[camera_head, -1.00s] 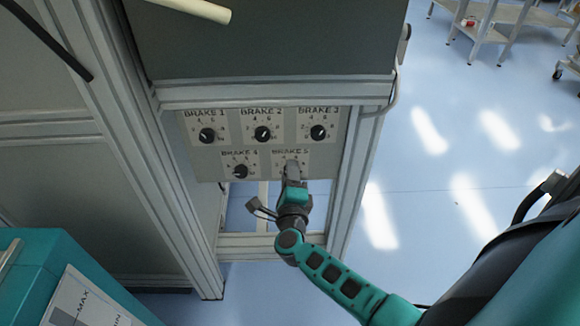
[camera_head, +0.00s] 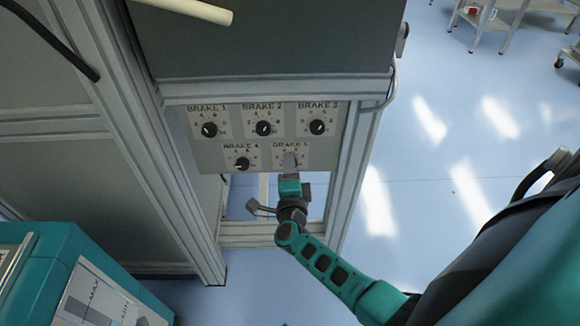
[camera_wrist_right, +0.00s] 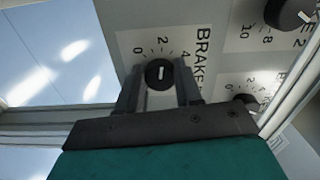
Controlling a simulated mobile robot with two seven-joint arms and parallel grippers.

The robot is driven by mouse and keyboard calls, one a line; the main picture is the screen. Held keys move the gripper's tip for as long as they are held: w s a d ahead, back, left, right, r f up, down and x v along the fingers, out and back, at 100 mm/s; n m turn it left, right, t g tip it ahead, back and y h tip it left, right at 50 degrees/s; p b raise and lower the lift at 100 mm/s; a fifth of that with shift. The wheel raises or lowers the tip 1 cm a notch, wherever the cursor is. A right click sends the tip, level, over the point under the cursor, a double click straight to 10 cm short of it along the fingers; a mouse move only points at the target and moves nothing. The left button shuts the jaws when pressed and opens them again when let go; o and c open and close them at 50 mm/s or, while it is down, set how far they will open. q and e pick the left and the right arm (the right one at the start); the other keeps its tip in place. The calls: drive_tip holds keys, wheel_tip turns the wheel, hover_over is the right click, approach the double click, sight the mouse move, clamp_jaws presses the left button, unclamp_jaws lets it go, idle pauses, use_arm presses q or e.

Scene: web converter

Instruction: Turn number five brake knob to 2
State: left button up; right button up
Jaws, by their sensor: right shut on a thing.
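The brake 5 knob (camera_wrist_right: 159,74) is a round black knob with a white pointer line, on a grey panel (camera_head: 208,160) of several labelled brake knobs. My right gripper (camera_head: 288,160) is at this knob, in the bottom row of the panel, and hides most of it in the head view. In the right wrist view the two fingers of my right gripper (camera_wrist_right: 158,80) stand on either side of the knob, shut on it. There the pointer line points up, roughly at the numeral 2 (camera_wrist_right: 163,41). My left gripper is not in view.
The brake 4 knob (camera_head: 242,163) is close left of my right gripper, and the brake 3 knob (camera_head: 317,127) is above right. A metal frame post (camera_head: 355,165) stands right of the panel. A teal box (camera_head: 50,275) is at the lower left. Open floor lies right.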

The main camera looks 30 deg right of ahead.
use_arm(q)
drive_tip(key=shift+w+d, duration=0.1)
use_arm(e)
drive_tip(key=shift+a, duration=0.1)
drive_tip(key=o, duration=1)
drive_tip(key=shift+o, duration=0.2)
drive_tip(key=shift+s, duration=0.1)
